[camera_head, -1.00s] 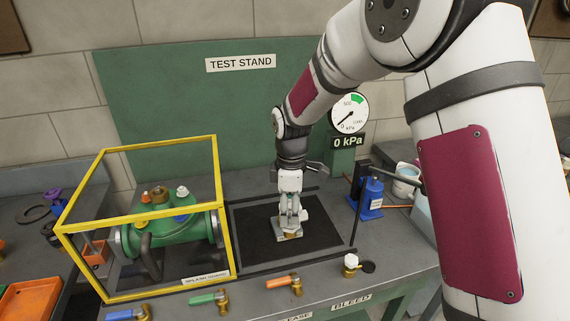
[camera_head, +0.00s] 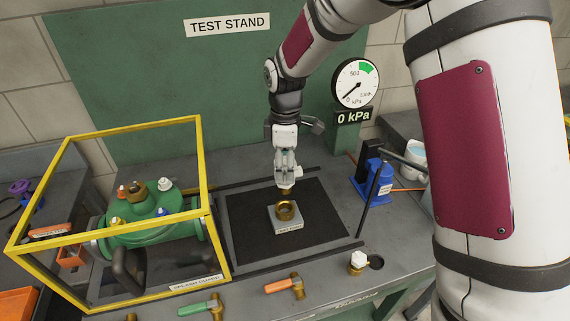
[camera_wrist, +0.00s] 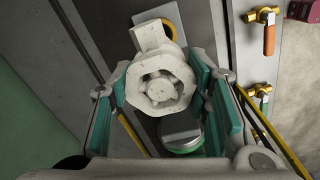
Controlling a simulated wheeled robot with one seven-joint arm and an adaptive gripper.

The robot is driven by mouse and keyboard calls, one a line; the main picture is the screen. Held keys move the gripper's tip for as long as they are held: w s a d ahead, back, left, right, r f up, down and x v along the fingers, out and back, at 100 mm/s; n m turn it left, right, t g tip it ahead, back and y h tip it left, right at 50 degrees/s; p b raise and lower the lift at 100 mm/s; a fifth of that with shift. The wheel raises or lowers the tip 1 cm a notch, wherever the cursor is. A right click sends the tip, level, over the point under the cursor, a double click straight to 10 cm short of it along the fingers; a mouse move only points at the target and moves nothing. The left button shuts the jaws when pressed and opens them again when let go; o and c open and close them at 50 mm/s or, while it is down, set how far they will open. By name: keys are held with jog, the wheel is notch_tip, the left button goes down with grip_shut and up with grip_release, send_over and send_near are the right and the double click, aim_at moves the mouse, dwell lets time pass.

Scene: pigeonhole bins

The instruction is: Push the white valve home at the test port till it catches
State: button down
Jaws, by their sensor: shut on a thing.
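The white valve (camera_wrist: 160,85) sits between the green-padded fingers of my gripper (camera_wrist: 163,105) in the wrist view; its round end with a hub and a side stub shows. In the head view my gripper (camera_head: 286,162) is shut on the valve (camera_head: 287,184) and points down. The test port is a brass ring (camera_head: 286,210) on a small grey labelled block (camera_head: 288,226) on the black mat. The valve appears above the ring, apart from it. In the wrist view the ring (camera_wrist: 172,28) is partly hidden behind the valve.
A yellow frame (camera_head: 205,170) around a green vessel (camera_head: 145,222) stands left of the mat (camera_head: 325,215). A blue bottle jack (camera_head: 373,182) stands right. The gauge (camera_head: 355,83) reads 0 kPa. Green (camera_head: 197,308) and orange (camera_head: 280,285) levers and a white-topped fitting (camera_head: 358,260) line the front.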

aim_at(285, 191)
jog(key=shift+f+b, duration=0.65)
jog(key=shift+f, duration=2.1)
jog(key=shift+f+b, duration=0.65)
jog(key=shift+f, duration=1.45)
jog(key=c, duration=0.8)
grip_release()
jog(key=shift+r, duration=0.1)
jog(key=shift+r+p, duration=0.65)
jog(key=shift+r, duration=1.75)
